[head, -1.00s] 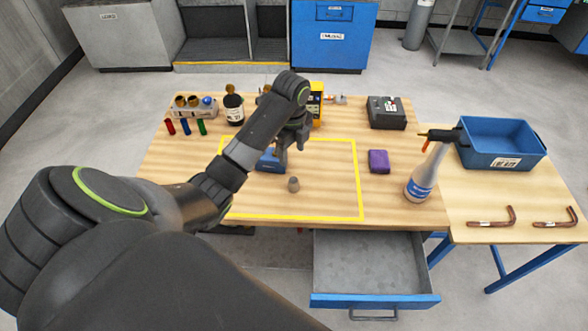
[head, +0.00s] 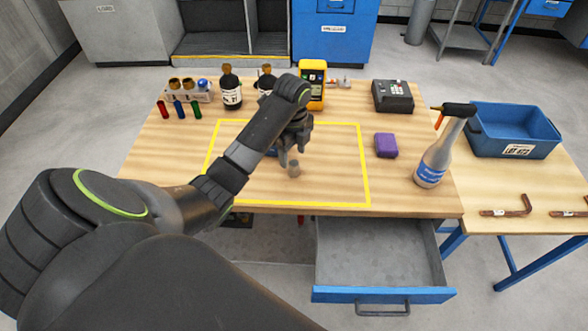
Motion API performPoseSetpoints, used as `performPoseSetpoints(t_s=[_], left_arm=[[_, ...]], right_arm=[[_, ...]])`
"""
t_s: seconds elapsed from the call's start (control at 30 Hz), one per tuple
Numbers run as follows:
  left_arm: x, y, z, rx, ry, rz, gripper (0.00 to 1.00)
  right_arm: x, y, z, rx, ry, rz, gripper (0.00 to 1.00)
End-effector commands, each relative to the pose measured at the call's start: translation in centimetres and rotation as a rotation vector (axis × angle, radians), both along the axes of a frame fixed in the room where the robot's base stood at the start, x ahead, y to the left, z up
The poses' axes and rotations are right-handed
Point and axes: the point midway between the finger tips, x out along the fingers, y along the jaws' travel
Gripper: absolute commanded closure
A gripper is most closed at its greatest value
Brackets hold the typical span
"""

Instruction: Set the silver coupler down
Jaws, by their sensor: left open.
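The silver coupler (head: 293,169) is a small grey cylinder that appears to stand upright on the wooden table, inside the yellow taped rectangle. My left gripper (head: 292,160) is open just above and behind it, with the fingertips close to its top. Whether the fingers touch the coupler cannot be told. A blue object (head: 272,153) behind my left gripper is mostly hidden. My right gripper is not in view.
An open drawer (head: 380,252) juts out at the front. Bottles and a yellow meter (head: 312,85) line the back. The taped area's right half is clear.

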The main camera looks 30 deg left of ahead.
Motion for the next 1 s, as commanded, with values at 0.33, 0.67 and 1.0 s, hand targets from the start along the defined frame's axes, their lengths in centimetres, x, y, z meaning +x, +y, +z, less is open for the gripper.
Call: performPoseSetpoints(t_s=[0.33,0.67,1.0], left_arm=[[0.2,-0.3,-3.9,-0.002,0.003,0.001,0.47],[0.2,-0.3,-4.7,0.001,0.0,0.0,0.5],[0.2,-0.2,-4.7,0.001,0.0,0.0,0.94]], right_arm=[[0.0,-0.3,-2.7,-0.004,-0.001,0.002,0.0],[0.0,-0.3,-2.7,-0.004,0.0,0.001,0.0],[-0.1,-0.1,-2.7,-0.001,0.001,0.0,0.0]])
